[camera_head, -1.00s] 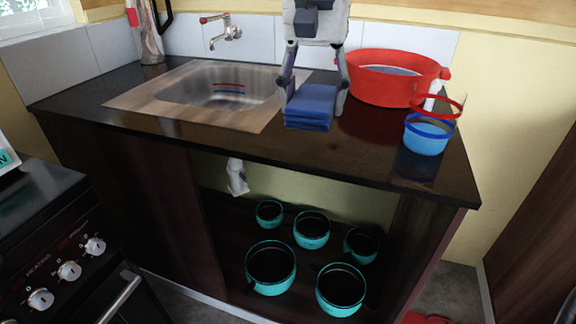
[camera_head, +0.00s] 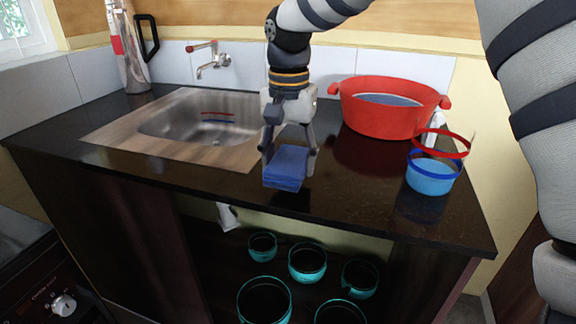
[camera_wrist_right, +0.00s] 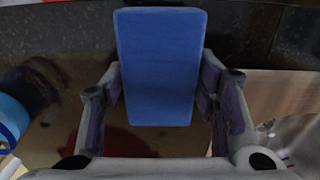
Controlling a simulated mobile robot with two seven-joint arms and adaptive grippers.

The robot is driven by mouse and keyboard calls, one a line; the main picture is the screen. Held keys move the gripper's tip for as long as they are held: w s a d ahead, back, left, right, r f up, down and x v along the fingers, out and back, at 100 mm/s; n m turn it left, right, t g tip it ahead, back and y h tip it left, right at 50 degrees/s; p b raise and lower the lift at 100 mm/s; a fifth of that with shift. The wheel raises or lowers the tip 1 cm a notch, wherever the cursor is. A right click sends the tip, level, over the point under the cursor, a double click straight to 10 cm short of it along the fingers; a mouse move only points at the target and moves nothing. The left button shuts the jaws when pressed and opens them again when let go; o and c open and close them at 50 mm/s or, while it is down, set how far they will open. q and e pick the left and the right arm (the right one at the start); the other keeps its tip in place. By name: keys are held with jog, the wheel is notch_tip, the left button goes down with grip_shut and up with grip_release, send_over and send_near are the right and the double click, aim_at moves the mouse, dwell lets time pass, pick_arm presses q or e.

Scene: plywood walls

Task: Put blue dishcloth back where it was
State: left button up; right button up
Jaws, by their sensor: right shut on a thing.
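The blue dishcloth (camera_head: 287,166) is a folded block on or just above the dark countertop (camera_head: 345,190), right of the sink. I cannot tell whether its underside touches the counter. My right gripper (camera_head: 288,150) comes down from above and is shut on the dishcloth, with one finger on each side. In the right wrist view the dishcloth (camera_wrist_right: 160,65) sticks out between the fingers of the gripper (camera_wrist_right: 160,100), roughly straight. My left gripper is not in view.
A steel sink (camera_head: 205,120) with a tap is to the left. A red pot (camera_head: 385,108) and a blue cup (camera_head: 430,175) with a red ring above stand to the right. Several teal pots (camera_head: 307,262) sit on the shelf below. The counter's front edge is close to the dishcloth.

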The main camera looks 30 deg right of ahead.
aim_at(289, 159)
jog(key=f, duration=0.3)
jog(key=shift+w+d+f, duration=0.1)
jog(key=shift+w+f, duration=0.15)
jog(key=shift+w, duration=0.05)
jog(key=shift+s+r, duration=0.2)
jog(key=shift+s, duration=0.2)
jog(key=shift+w+f, duration=0.1)
jog(key=o, duration=1.2)
jog(key=shift+w+f, duration=0.1)
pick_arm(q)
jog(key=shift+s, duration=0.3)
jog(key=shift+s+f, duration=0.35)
pick_arm(e)
notch_tip(289, 159, up, 12)
jog(key=shift+r, duration=0.15)
